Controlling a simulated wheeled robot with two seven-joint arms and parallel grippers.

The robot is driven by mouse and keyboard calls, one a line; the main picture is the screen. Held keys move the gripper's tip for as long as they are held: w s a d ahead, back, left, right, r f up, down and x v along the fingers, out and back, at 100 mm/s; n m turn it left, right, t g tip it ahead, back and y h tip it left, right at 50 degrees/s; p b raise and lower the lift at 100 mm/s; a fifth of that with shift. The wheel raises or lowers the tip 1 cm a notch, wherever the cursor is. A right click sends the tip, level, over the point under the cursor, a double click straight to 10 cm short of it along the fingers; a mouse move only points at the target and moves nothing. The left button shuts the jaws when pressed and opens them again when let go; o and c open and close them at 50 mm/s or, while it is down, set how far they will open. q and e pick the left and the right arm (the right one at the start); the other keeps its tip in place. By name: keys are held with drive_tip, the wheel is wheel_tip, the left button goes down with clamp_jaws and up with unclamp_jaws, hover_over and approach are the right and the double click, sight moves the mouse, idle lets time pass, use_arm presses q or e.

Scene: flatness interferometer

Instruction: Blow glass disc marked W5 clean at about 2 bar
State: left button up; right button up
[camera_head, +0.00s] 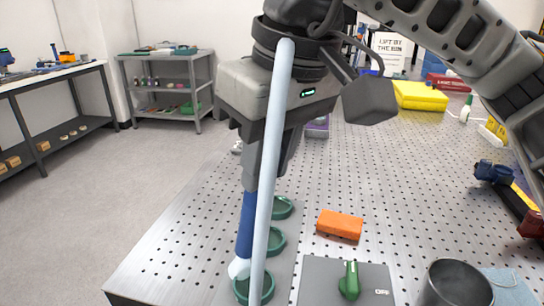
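My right gripper (256,182) comes in from the upper right and points down over the left part of the perforated table. Its fingers appear closed on a blue wand with a white tip (246,222). A pale blue tube (268,170) runs down in front of the gripper and partly hides it and the wand. The white tip is just above or beside the nearest green ring holder (240,297); I cannot tell if they touch. Two more green ring holders (283,207) (276,240) stand behind it. No W5 mark is readable, and no glass disc is clearly visible. My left gripper is not in view.
A grey plate with a green lever (350,282) reads "OFF". An orange block (340,224) lies behind it. A metal cup (454,284) stands right, beside a blue cloth (512,287). A yellow case (420,96) stands far back. The table's middle is mostly clear.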

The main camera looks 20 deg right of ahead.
drive_tip(key=shift+s+a, duration=0.1)
idle(0.6)
drive_tip(key=shift+s+a, duration=0.55)
drive_tip(key=shift+s, duration=0.35)
drive_tip(key=shift+d, duration=0.25)
idle(0.5)
drive_tip(key=shift+w+d+b, duration=0.15)
drive_tip(key=shift+d+b, duration=0.15)
drive_tip(key=shift+d, duration=0.25)
idle(0.5)
wheel_tip(320, 180, up, 7)
drive_tip(key=p, duration=0.5)
idle(1.0)
